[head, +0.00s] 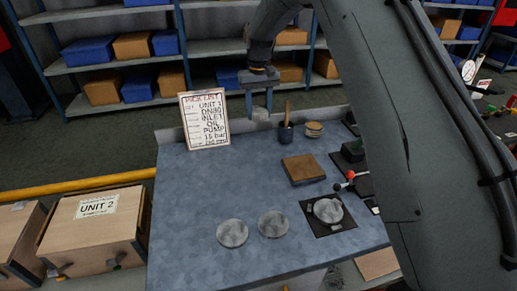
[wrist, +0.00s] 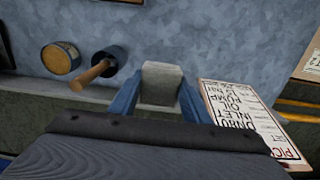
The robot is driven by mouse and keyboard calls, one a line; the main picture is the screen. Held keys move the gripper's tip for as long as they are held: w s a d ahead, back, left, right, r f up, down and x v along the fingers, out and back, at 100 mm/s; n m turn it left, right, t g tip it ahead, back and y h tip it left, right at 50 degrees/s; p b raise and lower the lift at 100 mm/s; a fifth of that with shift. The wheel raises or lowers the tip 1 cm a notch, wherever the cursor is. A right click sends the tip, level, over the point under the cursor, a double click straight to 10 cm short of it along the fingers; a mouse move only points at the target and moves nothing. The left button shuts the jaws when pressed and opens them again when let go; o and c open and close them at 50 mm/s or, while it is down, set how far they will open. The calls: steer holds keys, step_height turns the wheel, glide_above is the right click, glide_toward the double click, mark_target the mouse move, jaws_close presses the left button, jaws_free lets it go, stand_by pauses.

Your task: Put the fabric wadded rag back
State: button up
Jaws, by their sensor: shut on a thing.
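My gripper (head: 260,104) is at the back edge of the blue-grey bench top (head: 190,220), fingers pointing down, between the pick list board and the dark cup. Its two blue fingers, which also show in the wrist view (wrist: 160,100), are shut on a pale grey blocky piece (wrist: 160,83). This piece shows small between the fingertips in the head view (head: 260,114). It is the only thing that looks like the fabric rag, but its cloth texture is not clear. I cannot tell whether it touches the bench.
The pick list board (head: 205,119) stands left of my gripper. A brown block (head: 303,169) and several grey discs (head: 274,224) lie nearer. The bench's left half is clear.

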mark_target(259, 144)
steer(key=shift+w+f+b, duration=0.15)
steer(key=shift+f+b, duration=0.2)
steer(key=shift+f, duration=0.2)
steer(key=shift+w+f+b, duration=0.15)
steer(key=shift+f+b, duration=0.15)
steer(key=shift+f, duration=0.2)
step_height(259, 144, down, 10)
steer(key=p, duration=0.3)
steer(key=shift+f, duration=0.1)
steer(key=o, duration=1.1)
